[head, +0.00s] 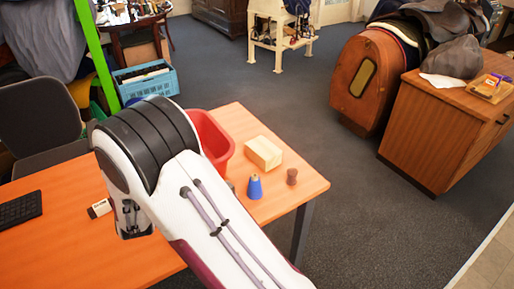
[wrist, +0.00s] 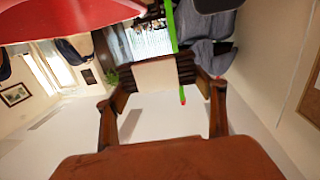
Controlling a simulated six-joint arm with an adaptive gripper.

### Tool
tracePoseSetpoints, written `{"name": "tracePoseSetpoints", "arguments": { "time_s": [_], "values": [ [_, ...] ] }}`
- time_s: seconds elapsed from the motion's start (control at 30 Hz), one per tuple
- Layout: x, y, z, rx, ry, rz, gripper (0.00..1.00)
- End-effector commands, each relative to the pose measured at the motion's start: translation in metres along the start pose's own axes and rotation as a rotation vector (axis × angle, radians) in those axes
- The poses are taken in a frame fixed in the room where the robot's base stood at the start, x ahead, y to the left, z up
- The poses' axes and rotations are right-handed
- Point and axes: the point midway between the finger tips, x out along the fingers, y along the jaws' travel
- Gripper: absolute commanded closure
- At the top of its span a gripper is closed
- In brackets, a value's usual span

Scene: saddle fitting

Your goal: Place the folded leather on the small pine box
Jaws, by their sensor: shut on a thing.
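The small pine box (head: 263,153) stands on the orange table near its far right corner, with its top bare. In the wrist view my gripper (wrist: 155,75) is shut on a flat cream piece (wrist: 153,74), which I take to be the folded leather. The piece spans the gap between the two dark brown fingertips. It is held in the air, with the room behind it.
A red bin (head: 212,138) stands left of the box and also looms in the wrist view (wrist: 60,18).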

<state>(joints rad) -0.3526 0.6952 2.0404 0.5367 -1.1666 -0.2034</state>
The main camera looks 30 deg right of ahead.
Motion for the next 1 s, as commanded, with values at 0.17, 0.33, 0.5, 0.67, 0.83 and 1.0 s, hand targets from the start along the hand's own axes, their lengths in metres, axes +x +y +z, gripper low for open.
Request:
{"name": "tracePoseSetpoints", "arguments": {
  "time_s": [0.17,0.33,0.5,0.67,0.83,1.0],
  "values": [
    [0.025,0.031,-0.005,0.001,0.002,-0.008,0.56],
    [0.045,0.06,-0.009,0.0,0.001,-0.02,0.56],
    [0.062,0.091,-0.012,-0.002,0.001,-0.031,0.56],
    [0.076,0.123,-0.014,-0.003,0.001,-0.04,0.56],
    [0.088,0.159,-0.015,-0.002,0.001,-0.048,0.56],
    [0.098,0.196,-0.016,-0.003,0.0,-0.056,0.56]
  ]
}}
